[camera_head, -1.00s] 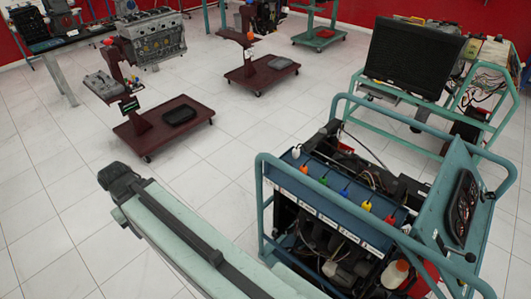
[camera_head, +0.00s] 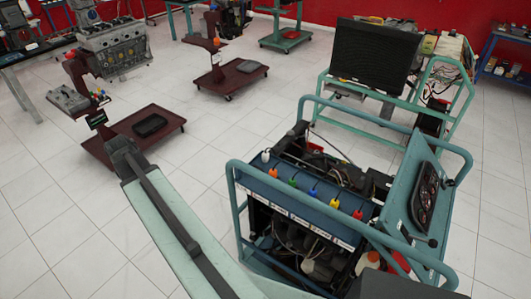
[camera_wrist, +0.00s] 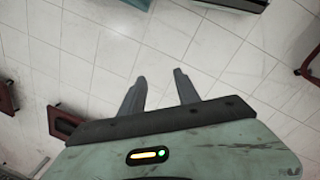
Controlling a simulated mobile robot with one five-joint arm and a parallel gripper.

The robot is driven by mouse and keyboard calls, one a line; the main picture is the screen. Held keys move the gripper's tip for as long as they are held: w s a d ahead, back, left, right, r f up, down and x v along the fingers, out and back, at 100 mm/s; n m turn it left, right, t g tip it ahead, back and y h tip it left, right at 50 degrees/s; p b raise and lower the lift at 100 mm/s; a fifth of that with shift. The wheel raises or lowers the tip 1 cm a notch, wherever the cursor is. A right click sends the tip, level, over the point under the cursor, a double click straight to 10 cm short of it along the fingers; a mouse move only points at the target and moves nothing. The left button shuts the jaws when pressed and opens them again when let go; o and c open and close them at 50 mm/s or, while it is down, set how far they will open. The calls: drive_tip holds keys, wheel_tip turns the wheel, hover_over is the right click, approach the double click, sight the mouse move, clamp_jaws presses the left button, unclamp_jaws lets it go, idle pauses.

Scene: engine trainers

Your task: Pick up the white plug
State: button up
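The white plug (camera_head: 265,156) sits at the left end of a row of coloured plugs on the blue panel (camera_head: 285,194) of the engine trainer. To its right are an orange plug (camera_head: 273,172), a green one, a blue one and others. In the wrist view my gripper (camera_wrist: 160,82) has its two dark fingers apart with nothing between them.
A teal tube frame (camera_head: 233,205) surrounds the trainer, with a gauge panel (camera_head: 425,195) on its right. A dark red engine stand (camera_head: 175,130) is at the left. A cart with a black screen (camera_head: 370,57) stands behind. Tiled floor between them is clear.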

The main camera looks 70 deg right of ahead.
drive_tip(key=s+d+r+n+p, duration=0.1)
drive_tip(key=s+d, duration=0.2)
drive_tip(key=d, duration=0.4)
drive_tip(key=s+d+r+n+g, duration=0.1)
drive_tip(key=s+d, duration=0.3)
drive_tip(key=d, duration=0.2)
drive_tip(key=s+d+r+p, duration=0.1)
drive_tip(key=s+d, duration=0.2)
drive_tip(key=d, duration=0.4)
drive_tip(key=r+n+g, duration=0.1)
drive_tip(key=n, duration=0.1)
hover_over(265, 153)
drive_tip(key=w+a, duration=0.1)
drive_tip(key=w, duration=0.1)
drive_tip(key=shift+s+f+h+b, duration=0.15)
drive_tip(key=shift+s+f+b, duration=0.1)
drive_tip(key=shift+f+b, duration=0.3)
drive_tip(key=shift+s+f+h+b, duration=0.2)
drive_tip(key=shift+f+b, duration=0.25)
drive_tip(key=shift+f, duration=0.2)
drive_tip(key=b+x, duration=0.5)
drive_tip(key=shift+s+d, duration=0.2)
drive_tip(key=shift+r, duration=0.1)
clamp_jaws()
